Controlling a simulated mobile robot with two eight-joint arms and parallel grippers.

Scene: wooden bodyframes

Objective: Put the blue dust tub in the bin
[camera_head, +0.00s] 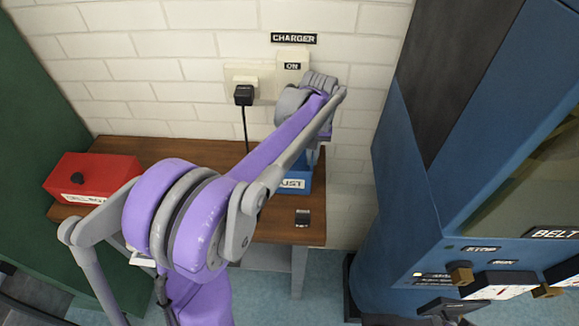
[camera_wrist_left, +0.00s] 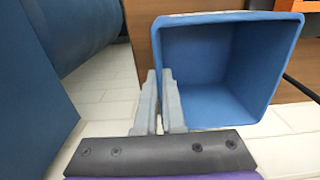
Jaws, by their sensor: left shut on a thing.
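The blue dust tub (camera_head: 294,184) is at the right part of the wooden bench, partly hidden behind my left arm, with a white label reading "UST" in view. In the left wrist view the open tub (camera_wrist_left: 215,75) looks empty inside. My left gripper (camera_wrist_left: 160,108) is shut on the tub's left wall, with its fingers close together at the rim. In the head view my left gripper is mostly hidden by its own wrist above the tub. I cannot tell whether the tub touches the bench. No bin can be made out. My right gripper cannot be made out.
A red box (camera_head: 95,172) stands at the bench's left end. A charger (camera_head: 244,95) with a hanging cable is on the brick wall. A small black block (camera_head: 303,217) is near the bench's front edge (camera_head: 310,238). A large blue machine (camera_head: 420,210) stands to the right, across a floor gap.

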